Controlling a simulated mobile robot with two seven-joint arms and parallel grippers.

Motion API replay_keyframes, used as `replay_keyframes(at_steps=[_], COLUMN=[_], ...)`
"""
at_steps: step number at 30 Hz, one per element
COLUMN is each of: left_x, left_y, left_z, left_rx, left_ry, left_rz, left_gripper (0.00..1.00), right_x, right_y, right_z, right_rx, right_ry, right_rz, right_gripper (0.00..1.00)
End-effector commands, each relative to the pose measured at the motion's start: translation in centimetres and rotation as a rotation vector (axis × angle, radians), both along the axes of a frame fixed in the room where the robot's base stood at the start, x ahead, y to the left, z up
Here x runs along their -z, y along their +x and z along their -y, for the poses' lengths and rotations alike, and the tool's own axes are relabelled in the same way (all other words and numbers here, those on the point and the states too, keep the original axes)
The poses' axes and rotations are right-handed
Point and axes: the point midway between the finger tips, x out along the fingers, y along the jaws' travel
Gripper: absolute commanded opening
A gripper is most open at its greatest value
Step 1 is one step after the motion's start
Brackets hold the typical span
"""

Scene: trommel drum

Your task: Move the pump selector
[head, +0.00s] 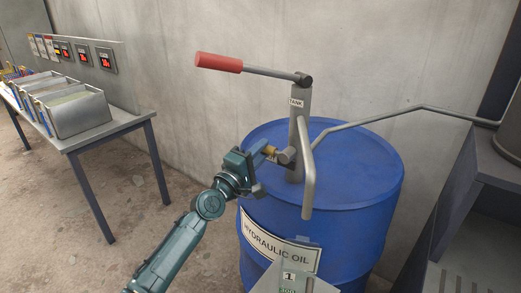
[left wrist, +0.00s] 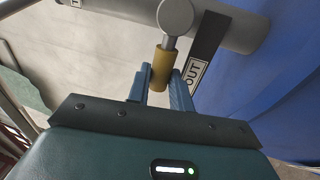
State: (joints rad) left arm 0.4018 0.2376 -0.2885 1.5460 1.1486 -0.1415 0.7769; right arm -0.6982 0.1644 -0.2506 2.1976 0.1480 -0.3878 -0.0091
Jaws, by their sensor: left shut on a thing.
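A hand pump with a grey body (head: 298,128) stands on a blue drum labelled HYDRAULIC OIL (head: 355,175). Its lever ends in a red grip (head: 219,62). A label reading TANK is on the upper pump body. The pump selector, a short lever with a brass-coloured grip (left wrist: 161,68), sticks out from the pump's side; it also shows in the head view (head: 269,150). My left gripper (left wrist: 160,82) is shut on the brass grip, one blue finger on each side. A label reading OUT (left wrist: 195,74) is beside it. My right gripper is not in view.
A table (head: 110,129) with metal bins (head: 80,113) stands at the left by the wall. Several small display boxes (head: 83,55) hang above it. A thin pipe (head: 390,114) runs right from the pump. A grey cabinet (head: 485,190) stands at the right. The floor between table and drum is clear.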

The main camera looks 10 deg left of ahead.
Motion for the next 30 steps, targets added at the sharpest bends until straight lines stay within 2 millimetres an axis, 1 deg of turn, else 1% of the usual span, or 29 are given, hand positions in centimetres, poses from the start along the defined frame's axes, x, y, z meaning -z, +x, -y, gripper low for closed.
replay_keyframes(at_steps=[16,17,18,24,25,30], left_x=[0.12,0.13,0.13,0.15,0.15,0.15], left_y=[0.02,0.02,0.02,0.01,0.00,0.00], left_z=[-0.04,-0.04,-0.03,-0.01,0.00,0.01], left_rx=[-0.001,-0.001,-0.001,0.000,0.000,0.000], left_ry=[-0.031,-0.031,-0.031,-0.027,-0.026,-0.024], left_rz=[-0.011,-0.011,-0.011,-0.010,-0.011,-0.010], left_gripper=[0.00,0.22,0.26,0.42,0.43,0.43], right_x=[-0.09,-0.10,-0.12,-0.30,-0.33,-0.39], right_y=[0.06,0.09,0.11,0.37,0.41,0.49], right_z=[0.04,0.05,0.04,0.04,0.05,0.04], right_rx=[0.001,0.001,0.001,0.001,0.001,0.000], right_ry=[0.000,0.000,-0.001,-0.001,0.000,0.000], right_rz=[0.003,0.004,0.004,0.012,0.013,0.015], right_gripper=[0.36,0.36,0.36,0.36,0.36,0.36])
